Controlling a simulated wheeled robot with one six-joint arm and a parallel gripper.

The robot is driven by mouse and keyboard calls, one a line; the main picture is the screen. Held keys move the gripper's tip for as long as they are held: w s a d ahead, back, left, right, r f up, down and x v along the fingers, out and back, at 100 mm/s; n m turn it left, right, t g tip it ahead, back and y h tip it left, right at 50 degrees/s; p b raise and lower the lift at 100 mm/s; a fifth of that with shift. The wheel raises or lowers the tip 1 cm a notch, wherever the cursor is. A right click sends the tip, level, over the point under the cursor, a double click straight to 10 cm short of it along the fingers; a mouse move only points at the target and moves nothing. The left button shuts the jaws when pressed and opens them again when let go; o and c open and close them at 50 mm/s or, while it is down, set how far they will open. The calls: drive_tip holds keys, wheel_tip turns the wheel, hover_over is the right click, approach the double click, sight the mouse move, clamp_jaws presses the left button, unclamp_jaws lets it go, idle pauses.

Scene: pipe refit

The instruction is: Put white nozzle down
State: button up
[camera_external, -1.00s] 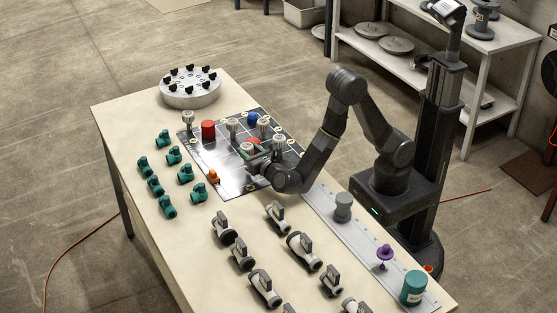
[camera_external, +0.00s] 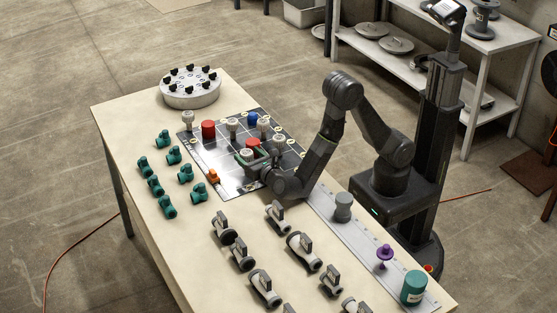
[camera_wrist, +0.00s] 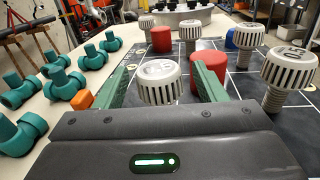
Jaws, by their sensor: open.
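A white nozzle (camera_wrist: 158,83) with a ribbed, slotted cap stands upright on the dark gridded board (camera_external: 225,178). It sits between the two green fingers of my gripper (camera_wrist: 157,85) in the wrist view, with gaps beside the cap. My gripper is open. In the external view the nozzle (camera_external: 246,154) shows at my gripper's end. Other white nozzles stand on the board: one at the right (camera_wrist: 288,68), one behind it (camera_wrist: 245,38) and more further back (camera_wrist: 190,31).
Red cylinders (camera_wrist: 207,62) stand close behind my right finger, with another further back (camera_wrist: 161,39). A blue piece (camera_external: 252,118) stands at the far side. An orange piece (camera_external: 213,176) and teal fittings (camera_external: 185,173) lie left. Grey valves (camera_external: 278,215) fill the near table. A round turntable (camera_external: 190,88) stands far left.

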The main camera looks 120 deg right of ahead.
drive_tip(key=a, duration=0.5)
drive_tip(key=s+a, duration=0.1)
drive_tip(key=a, duration=0.1)
drive_tip(key=shift+a, duration=0.2)
